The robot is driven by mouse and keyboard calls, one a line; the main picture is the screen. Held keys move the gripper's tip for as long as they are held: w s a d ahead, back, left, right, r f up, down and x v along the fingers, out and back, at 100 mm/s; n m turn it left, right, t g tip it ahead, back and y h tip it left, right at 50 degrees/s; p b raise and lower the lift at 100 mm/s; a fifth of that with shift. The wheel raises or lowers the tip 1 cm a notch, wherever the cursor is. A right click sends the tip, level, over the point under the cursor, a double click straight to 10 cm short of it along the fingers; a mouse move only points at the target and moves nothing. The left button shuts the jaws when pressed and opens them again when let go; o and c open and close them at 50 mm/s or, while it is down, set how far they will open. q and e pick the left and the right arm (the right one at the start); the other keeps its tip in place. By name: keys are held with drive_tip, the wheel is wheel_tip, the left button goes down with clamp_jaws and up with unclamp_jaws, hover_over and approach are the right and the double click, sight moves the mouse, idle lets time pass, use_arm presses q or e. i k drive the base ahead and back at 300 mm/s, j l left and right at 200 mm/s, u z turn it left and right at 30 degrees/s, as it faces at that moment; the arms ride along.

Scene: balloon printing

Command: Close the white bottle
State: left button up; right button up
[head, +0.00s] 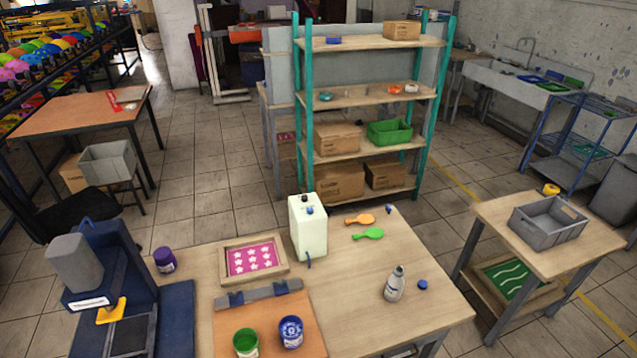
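A small white bottle (394,286) with a dark label stands upright on the wooden work table (350,325), towards its right side. Its neck looks pale, with no blue cap on it. A round blue cap (423,284) lies flat on the table just to the right of the bottle, apart from it. Neither of my grippers shows in the head view.
Green (246,343) and blue (291,332) cups stand front left. A blue press (115,290) occupies the left.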

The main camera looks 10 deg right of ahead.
sight(395, 281)
drive_tip(key=z, duration=1.35)
drive_tip(key=l+u, duration=0.1)
drive_tip(key=u, duration=0.4)
drive_tip(key=i+l+u, duration=0.1)
drive_tip(key=u, duration=0.35)
drive_tip(key=l+u, duration=0.2)
drive_tip(key=u, duration=0.3)
drive_tip(key=l+u, duration=0.15)
drive_tip(key=u, duration=0.35)
drive_tip(key=l+u, duration=0.15)
drive_tip(key=u, duration=0.35)
drive_tip(key=k+l+u, duration=0.45)
drive_tip(key=l, duration=0.45)
drive_tip(key=k+l+u, duration=0.4)
drive_tip(key=l, duration=0.4)
drive_tip(key=k+l+u, duration=0.45)
drive_tip(key=k+l, duration=0.8)
